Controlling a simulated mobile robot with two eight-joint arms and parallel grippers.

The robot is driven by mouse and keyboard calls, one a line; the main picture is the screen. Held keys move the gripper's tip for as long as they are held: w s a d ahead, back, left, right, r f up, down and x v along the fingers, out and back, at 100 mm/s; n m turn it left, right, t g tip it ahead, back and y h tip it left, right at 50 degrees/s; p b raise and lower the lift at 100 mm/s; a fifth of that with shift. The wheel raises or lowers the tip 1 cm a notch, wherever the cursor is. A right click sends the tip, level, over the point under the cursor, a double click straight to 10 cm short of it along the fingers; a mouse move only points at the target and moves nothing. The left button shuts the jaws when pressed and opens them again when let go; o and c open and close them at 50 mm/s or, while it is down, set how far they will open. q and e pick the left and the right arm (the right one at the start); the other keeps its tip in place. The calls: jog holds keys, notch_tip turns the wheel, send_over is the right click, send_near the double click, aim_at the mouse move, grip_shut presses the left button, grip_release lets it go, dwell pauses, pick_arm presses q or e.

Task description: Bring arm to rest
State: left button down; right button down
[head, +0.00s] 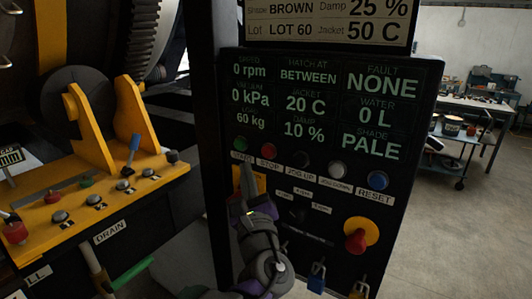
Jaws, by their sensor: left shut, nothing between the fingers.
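My left gripper (247,170) is in front of the black control panel (395,215), its fingers pointing up and shut with nothing between them. Its tip is just below the green START button (238,143), close to the START label; I cannot tell if it touches the panel. My left wrist and forearm run down from it to the bottom edge and hide part of the panel's lower left. My right gripper is not in view.
The panel has a red STOP button (269,151), a blue RESET button (377,180) and a red-and-yellow emergency knob (357,237). Padlocks (317,277) hang below. A yellow machine console (95,200) with levers stands at left. Open floor (470,235) and a workbench (480,108) lie at right.

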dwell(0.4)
pick_arm(q)
jog(key=s+a+f+n+g+y, duration=0.2)
jog(key=s+a+f+n+g, duration=0.35)
jog(key=a+f+n, duration=0.45)
jog(key=s+a+f+n+g+y, duration=0.2)
jog(key=s+a+f+n+g, duration=0.35)
jog(key=a+f+n, duration=0.45)
jog(key=s+d+f+n+g+h, duration=0.2)
jog(key=s+f+n+g+h, duration=0.2)
jog(key=s+f+n, duration=0.5)
jog(key=s+f+h, duration=0.2)
jog(key=s+f, duration=0.2)
jog(key=f, duration=0.3)
jog(key=shift+d+f+h, duration=0.25)
jog(key=shift+d+h, duration=0.05)
jog(key=shift+d, duration=0.1)
jog(key=shift+s, duration=0.1)
